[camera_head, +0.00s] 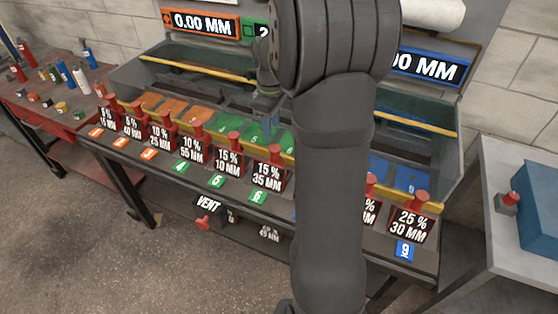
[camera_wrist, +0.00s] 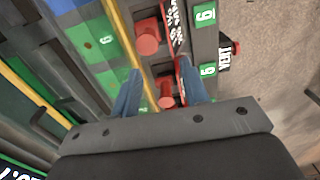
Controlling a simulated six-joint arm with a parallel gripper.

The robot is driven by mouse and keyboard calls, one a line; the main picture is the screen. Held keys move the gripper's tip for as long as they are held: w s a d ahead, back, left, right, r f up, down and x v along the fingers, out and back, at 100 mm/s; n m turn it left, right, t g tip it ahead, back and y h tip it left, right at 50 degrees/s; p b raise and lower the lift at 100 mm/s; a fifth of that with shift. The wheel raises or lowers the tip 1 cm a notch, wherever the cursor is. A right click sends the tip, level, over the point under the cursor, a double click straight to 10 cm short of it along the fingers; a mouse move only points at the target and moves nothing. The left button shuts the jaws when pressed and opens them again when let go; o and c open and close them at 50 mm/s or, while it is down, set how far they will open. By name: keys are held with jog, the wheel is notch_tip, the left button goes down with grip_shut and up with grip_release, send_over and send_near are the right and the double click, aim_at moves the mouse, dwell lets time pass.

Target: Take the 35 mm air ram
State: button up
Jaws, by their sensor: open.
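A black sign reading "15 % 35 MM" (camera_head: 268,176) stands on the bench front above the green 6 tag (camera_head: 258,197). A red knob (camera_head: 273,152) rises behind it. I cannot tell from its shape whether this is the air ram itself. My gripper (camera_head: 265,124) is over the green pads behind this sign in the head view, partly hidden by my arm. In the wrist view my gripper (camera_wrist: 158,68) is open and its blue fingers are apart. A red knob (camera_wrist: 165,96) shows between them, and I cannot tell whether they touch it. Another red knob (camera_wrist: 148,38) lies beyond.
More red-knobbed signs line the front, such as "15 % 10 MM" (camera_head: 227,162) and "25 % 30 MM" (camera_head: 410,223). A yellow rail (camera_head: 200,66) runs behind. A "VENT" sign (camera_head: 208,204) hangs below. A side table (camera_head: 60,112) holds small bottles. My arm hides the bench's middle right.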

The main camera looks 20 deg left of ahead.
aim_at(275, 148)
jog(key=f, duration=0.4)
jog(key=w+f, duration=0.1)
jog(key=f, duration=0.4)
jog(key=w+f, duration=0.1)
jog(key=f, duration=0.4)
jog(key=shift+w+a+f, duration=0.1)
jog(key=shift+w+f, duration=0.1)
jog(key=shift+f, duration=0.05)
grip_shut()
